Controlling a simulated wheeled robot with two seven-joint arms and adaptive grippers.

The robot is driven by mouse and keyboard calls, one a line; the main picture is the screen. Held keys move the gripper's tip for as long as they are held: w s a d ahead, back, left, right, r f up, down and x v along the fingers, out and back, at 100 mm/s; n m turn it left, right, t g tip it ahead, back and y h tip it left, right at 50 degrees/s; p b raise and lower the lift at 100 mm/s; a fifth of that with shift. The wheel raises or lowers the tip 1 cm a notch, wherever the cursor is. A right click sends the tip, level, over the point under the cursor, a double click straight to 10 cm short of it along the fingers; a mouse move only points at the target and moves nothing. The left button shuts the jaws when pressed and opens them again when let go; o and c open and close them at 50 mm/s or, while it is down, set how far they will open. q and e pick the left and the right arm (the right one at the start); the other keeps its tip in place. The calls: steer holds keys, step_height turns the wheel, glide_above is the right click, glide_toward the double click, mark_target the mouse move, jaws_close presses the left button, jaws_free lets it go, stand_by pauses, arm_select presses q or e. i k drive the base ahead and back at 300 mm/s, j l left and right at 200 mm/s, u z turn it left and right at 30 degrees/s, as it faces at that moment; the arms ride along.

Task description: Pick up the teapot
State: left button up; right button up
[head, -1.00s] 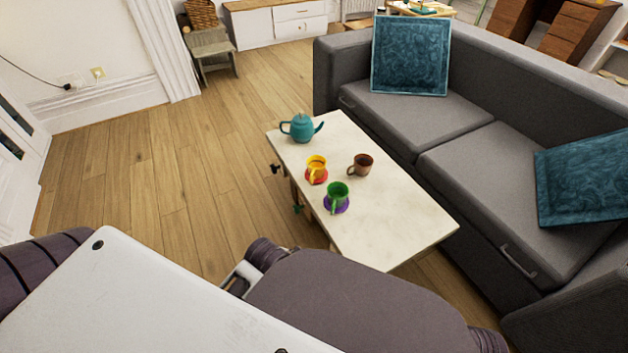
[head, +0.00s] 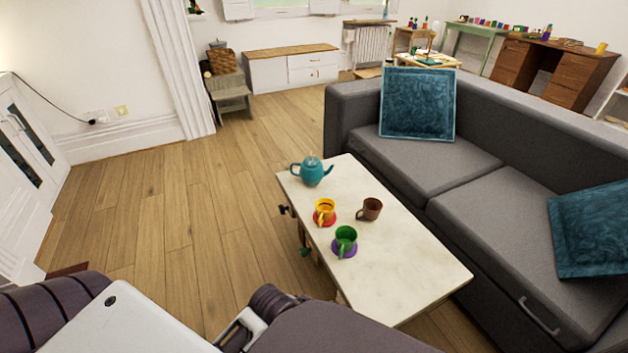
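The teal teapot (head: 312,172) stands upright at the far end of the white coffee table (head: 410,272), its spout to the right and its handle to the left. On the same table are a yellow cup (head: 325,208) on a red saucer, a green cup (head: 346,236) on a purple saucer, and a brown mug (head: 370,208). Parts of my arms show along the bottom edge, well short of the teapot. Neither gripper's fingers can be seen.
A grey sofa (head: 462,203) with teal cushions stands close along the table's right side. Open wooden floor (head: 170,220) lies to the left of the table. A white cabinet (head: 30,150) is at the far left. A low sideboard (head: 270,72) and a small bench (head: 230,92) stand at the back.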

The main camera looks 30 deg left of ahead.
mark_target(311, 177)
steer(key=i+j+z, duration=0.35)
steer(key=j, duration=1.7)
steer(key=k+j+z, duration=0.1)
steer(key=j+z, duration=0.2)
steer(key=j, duration=1.7)
